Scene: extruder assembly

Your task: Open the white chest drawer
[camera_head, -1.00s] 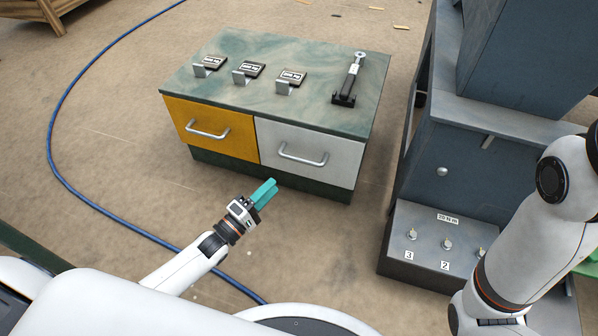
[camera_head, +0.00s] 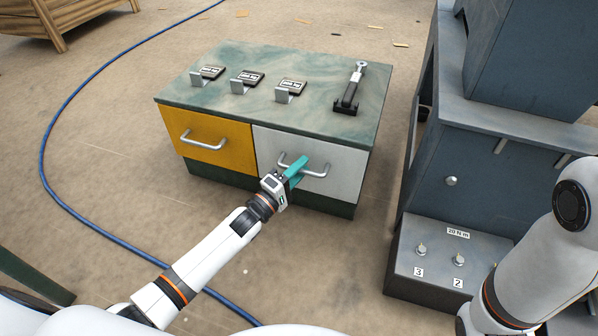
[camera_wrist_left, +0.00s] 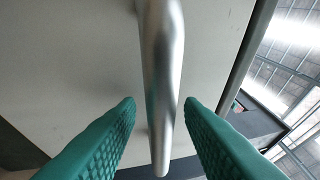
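The white chest drawer (camera_head: 338,173) is the right drawer of a low chest, and it is shut flush with the front. Its silver bar handle (camera_head: 319,174) is partly covered by my left gripper (camera_head: 296,168) in the head view. In the left wrist view, the handle (camera_wrist_left: 161,75) runs between the two teal fingers of my left gripper (camera_wrist_left: 159,108). The fingers are open, with a gap on each side of the bar. My right arm shows at the right of the head view, but its gripper is out of view.
The yellow drawer (camera_head: 213,137) beside it is shut. The green chest top (camera_head: 225,75) holds several labelled brackets and a torque wrench (camera_head: 350,88). A dark blue machine (camera_head: 455,170) stands to the right. A blue hose (camera_head: 62,205) lies on the floor.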

